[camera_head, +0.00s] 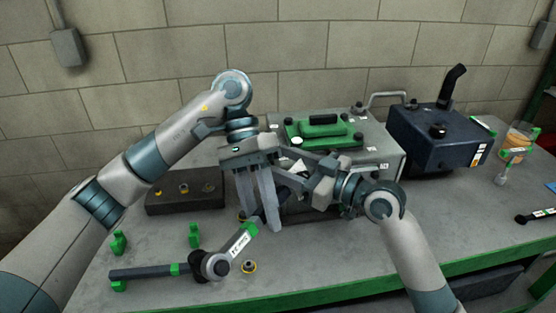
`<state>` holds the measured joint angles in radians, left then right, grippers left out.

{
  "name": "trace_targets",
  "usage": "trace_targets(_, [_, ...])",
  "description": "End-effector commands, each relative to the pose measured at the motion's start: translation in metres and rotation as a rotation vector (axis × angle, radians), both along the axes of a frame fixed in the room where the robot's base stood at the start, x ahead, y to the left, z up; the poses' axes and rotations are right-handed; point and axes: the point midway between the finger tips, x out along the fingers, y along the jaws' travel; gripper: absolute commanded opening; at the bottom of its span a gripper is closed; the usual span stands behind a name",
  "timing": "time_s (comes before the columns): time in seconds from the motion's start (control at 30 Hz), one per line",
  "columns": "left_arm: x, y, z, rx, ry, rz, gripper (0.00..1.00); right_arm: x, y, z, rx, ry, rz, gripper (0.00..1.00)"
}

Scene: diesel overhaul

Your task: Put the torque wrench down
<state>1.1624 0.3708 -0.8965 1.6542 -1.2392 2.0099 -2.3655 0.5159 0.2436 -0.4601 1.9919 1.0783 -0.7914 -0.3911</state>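The torque wrench (145,271) lies low over the front left of the bench, its dark handle to the left and its round head (213,265) to the right. It has a green band near the head. A green piece with a white label (241,241) angles up from beside the head. My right gripper (287,172) reaches in from the right, close beside the left one.
Small green holders (195,236) stand around the wrench. A dark block (160,206) with brass parts sits behind. A grey engine housing (385,160) with a green cover (320,127) and a blue machine (430,140) stand at the back.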

Motion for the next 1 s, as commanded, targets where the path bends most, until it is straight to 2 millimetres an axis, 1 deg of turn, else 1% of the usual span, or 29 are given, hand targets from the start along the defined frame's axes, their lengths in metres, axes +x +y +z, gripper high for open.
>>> trace_targets(0.37, [0.001,0.000,0.000,0.001,0.000,0.001,0.39,0.000,0.000,0.002,0.004,0.000,0.000,0.04])
trace_targets(0.57, [0.006,0.003,0.008,0.003,-0.001,0.002,0.39,0.000,0.000,0.002,0.004,0.000,0.000,0.04])
trace_targets(0.77, [0.018,0.009,0.026,0.003,-0.003,0.003,0.39,0.000,0.000,0.002,0.004,0.000,0.000,0.04])
trace_targets(1.0, [0.038,0.019,0.056,0.003,-0.003,0.003,0.39,0.000,0.000,0.002,0.004,0.000,0.000,0.04])
